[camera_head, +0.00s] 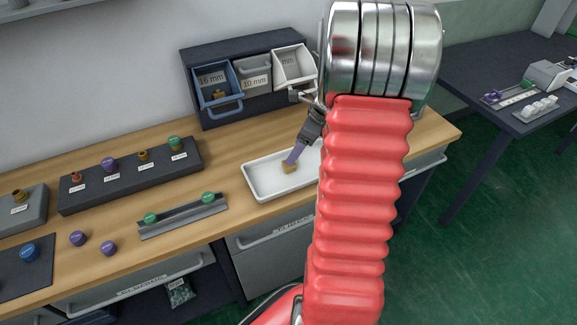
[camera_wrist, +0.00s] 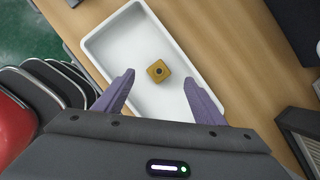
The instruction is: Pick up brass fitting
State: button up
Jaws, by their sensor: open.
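The brass fitting (camera_wrist: 158,71) is a small golden block with a dark hole in its top. It lies in the white tray (camera_wrist: 203,66) and also shows in the head view (camera_head: 289,169). My gripper (camera_wrist: 163,97) is open and empty over the tray, its two purple fingers apart. In the wrist view the fitting is just beyond the fingertips, between their lines. In the head view my gripper (camera_head: 292,158) hangs close over the fitting, and I cannot tell the exact gap. My red arm hides the tray's right end in that view.
A dark cabinet (camera_head: 190,62) with three small bins stands behind the tray; its blue bin (camera_head: 214,82) holds a brass piece. Left are a dark rack (camera_head: 130,180) with several fittings, a grey rail (camera_head: 183,215) with green pieces, and two loose purple pieces (camera_head: 78,238).

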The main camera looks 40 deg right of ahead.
jog(key=shift+x, duration=0.9)
jog(key=shift+x, duration=2.6)
jog(key=shift+a, duration=0.1)
jog(key=shift+c, duration=0.6)
jog(key=c, duration=1.2)
